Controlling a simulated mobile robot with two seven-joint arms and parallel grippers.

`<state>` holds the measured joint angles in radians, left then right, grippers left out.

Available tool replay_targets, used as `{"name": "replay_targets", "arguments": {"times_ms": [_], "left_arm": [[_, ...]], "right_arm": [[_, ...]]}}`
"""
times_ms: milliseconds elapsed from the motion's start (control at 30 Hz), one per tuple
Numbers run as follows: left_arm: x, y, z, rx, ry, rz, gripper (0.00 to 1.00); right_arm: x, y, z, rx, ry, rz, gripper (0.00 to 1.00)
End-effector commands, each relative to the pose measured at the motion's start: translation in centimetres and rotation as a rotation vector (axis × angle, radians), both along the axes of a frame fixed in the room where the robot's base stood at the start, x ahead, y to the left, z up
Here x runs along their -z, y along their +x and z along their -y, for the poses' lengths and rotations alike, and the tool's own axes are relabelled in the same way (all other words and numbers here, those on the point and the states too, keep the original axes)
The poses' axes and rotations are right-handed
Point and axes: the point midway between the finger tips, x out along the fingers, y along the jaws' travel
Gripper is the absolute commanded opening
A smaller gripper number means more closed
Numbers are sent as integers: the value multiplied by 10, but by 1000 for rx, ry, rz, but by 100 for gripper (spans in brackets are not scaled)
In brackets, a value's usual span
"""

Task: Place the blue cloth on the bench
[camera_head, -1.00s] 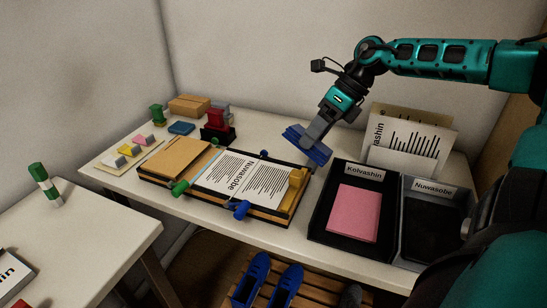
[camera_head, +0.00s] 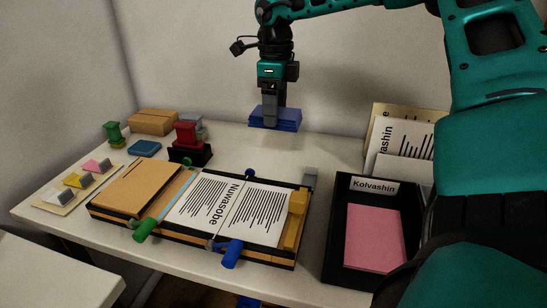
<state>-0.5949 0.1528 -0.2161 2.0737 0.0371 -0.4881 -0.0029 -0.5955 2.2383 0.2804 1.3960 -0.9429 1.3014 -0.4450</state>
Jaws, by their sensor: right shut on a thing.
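The blue cloth (camera_head: 287,119) is a small folded block. My right gripper (camera_head: 270,118) points down and is shut on it. The cloth hangs above the back part of the white bench (camera_head: 335,143), beyond the open binder (camera_head: 196,207); whether it touches the bench is hard to tell, but it looks held above it. My left gripper is not in view.
A red stamp (camera_head: 186,136) on a black pad, a blue block (camera_head: 145,148), a green stamp and a cardboard box (camera_head: 154,122) stand at the back left. A black tray (camera_head: 345,220) labelled Kolvashin holds pink paper at right. Bare bench surrounds the cloth's area.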

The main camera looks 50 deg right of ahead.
Motion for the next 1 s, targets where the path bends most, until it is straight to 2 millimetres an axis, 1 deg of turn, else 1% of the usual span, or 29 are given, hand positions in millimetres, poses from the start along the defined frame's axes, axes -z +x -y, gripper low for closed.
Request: {"name": "replay_targets", "arguments": {"times_ms": [33, 100, 200, 300, 467, 567, 700, 733, 800, 1000], "left_arm": [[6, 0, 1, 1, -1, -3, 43], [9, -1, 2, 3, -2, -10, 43], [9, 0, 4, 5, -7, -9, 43], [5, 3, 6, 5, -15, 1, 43], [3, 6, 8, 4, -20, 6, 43], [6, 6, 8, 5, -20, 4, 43], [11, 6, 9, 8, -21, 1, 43], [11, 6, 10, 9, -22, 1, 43], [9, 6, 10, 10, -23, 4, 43], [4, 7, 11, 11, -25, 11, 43]], "right_arm": [[19, -1, -1, 0, 2, -5, 49], [36, -1, 0, 1, 2, -5, 49], [57, -1, 0, 0, 1, -3, 49], [70, 0, 0, 0, 2, -1, 49], [79, 0, 0, 0, 1, 0, 49], [90, -1, 0, 0, 0, -1, 49], [113, -1, 0, 1, 1, -2, 49], [116, -1, 0, 1, 2, -1, 49], [119, 0, 0, 1, 1, 0, 49], [118, 0, 0, 1, 0, 1, 49]]}}
